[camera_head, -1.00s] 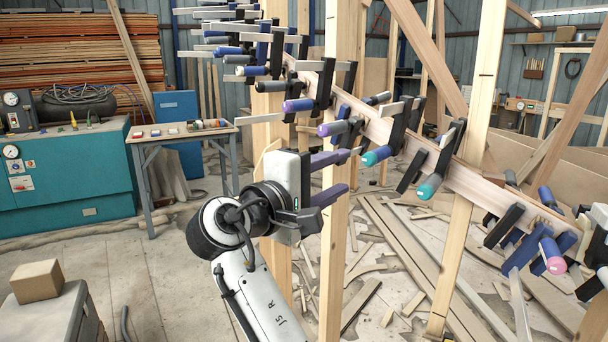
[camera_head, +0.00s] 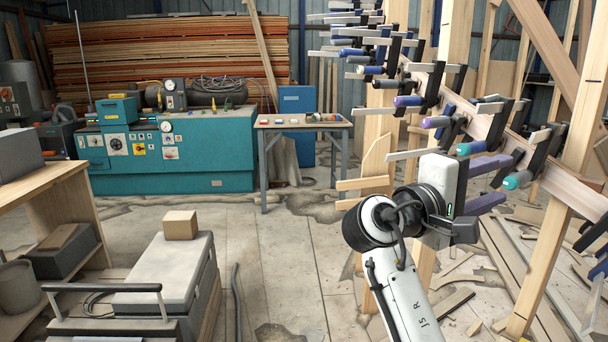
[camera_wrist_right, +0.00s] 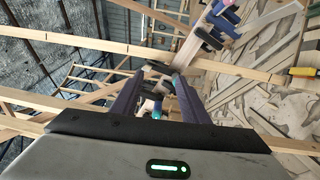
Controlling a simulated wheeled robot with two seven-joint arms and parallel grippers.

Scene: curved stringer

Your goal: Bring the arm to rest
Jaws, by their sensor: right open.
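My right arm (camera_head: 403,295) reaches up from the bottom right of the head view. Its right gripper (camera_head: 506,180) points right, with two purple fingers apart and nothing seen held between them. It appears in front of the clamped curved stringer (camera_head: 480,122); the gap to it is hard to judge. In the right wrist view the open fingers (camera_wrist_right: 157,82) frame a clamp with a teal end (camera_wrist_right: 157,112) beyond them. My left gripper is not in view.
Wooden posts (camera_head: 449,45) and several clamps crowd the right. A grey case (camera_head: 165,265) carries a cardboard box (camera_head: 180,225) at the lower left. A wooden bench (camera_head: 50,190) stands at far left. A small table (camera_head: 264,165) is behind. The middle floor is mostly clear.

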